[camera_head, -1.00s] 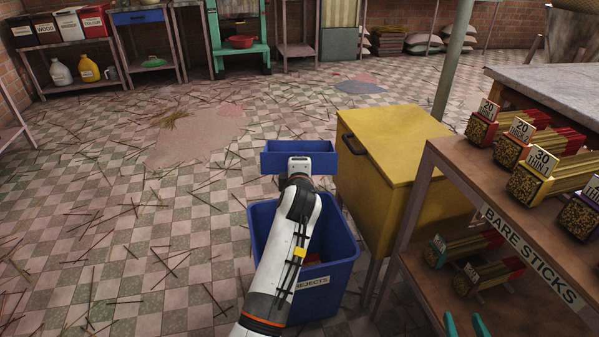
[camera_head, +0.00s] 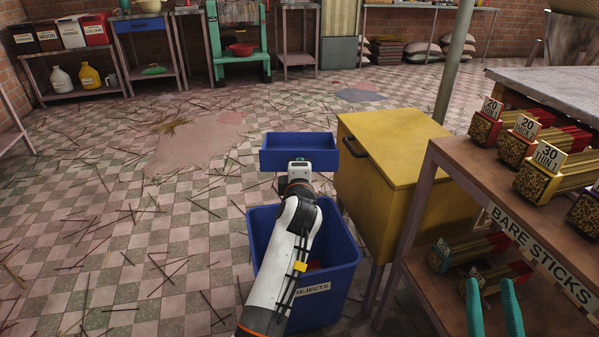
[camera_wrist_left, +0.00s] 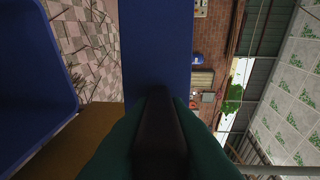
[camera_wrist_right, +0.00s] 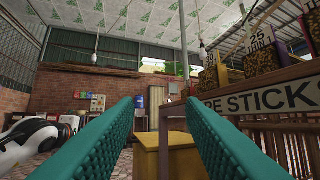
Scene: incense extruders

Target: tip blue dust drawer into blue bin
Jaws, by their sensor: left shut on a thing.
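The blue drawer (camera_head: 299,157) is held in the air above the back edge of the blue bin (camera_head: 345,262), and looks about level. In the left wrist view, my left gripper (camera_wrist_left: 160,125) has its teal fingers closed on the drawer's dark handle (camera_wrist_left: 160,140), with the blue drawer face (camera_wrist_left: 155,45) ahead. In the head view my left wrist hides the fingers. The bin, labelled REJECTS, stands on the floor with a little red inside, and shows at the left wrist view's left (camera_wrist_left: 35,85). Dust inside the drawer cannot be made out. My right gripper (camera_head: 491,290) is open and empty.
A yellow cabinet (camera_head: 392,150) with a dark handle stands just right of the drawer and bin. The BARE STICKS rack (camera_head: 455,170), with bundled sticks, stands further right beside my right gripper. The tiled floor to the left is open, strewn with loose sticks.

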